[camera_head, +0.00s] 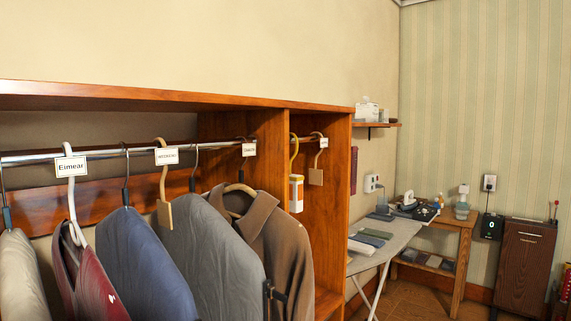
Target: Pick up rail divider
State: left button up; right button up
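Several hooked or tagged pieces hang on the metal rail (100,154) of the wooden wardrobe; I cannot tell for sure which is the rail divider. A tan hook with a flat tan plate (164,213) hangs between the blue and the grey garment, behind a white label (167,156). A similar tan plate (316,177) hangs in the right bay. Beside it, a yellow hook carries a white and yellow piece (296,193). A white label reading "Eimear" (71,166) hangs at a thick white hook. Neither of my grippers is in view.
Garments fill the rail: a dark red one (88,280), a blue one (145,267), a grey one (212,258) and a brown coat (270,240). A wooden upright (268,165) parts the bays. An ironing board (385,245) and a side table (456,227) stand right.

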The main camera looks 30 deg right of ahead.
aim_at(315, 176)
jog(key=i+l, duration=0.1)
jog(key=l, duration=0.3)
jog(key=i+l+z, duration=0.1)
jog(key=l, duration=0.3)
jog(key=i+l, duration=0.15)
jog(key=l, duration=0.25)
jog(key=i+l+z, duration=0.1)
jog(key=l, duration=0.35)
jog(key=i+l, duration=0.2)
jog(key=l, duration=0.15)
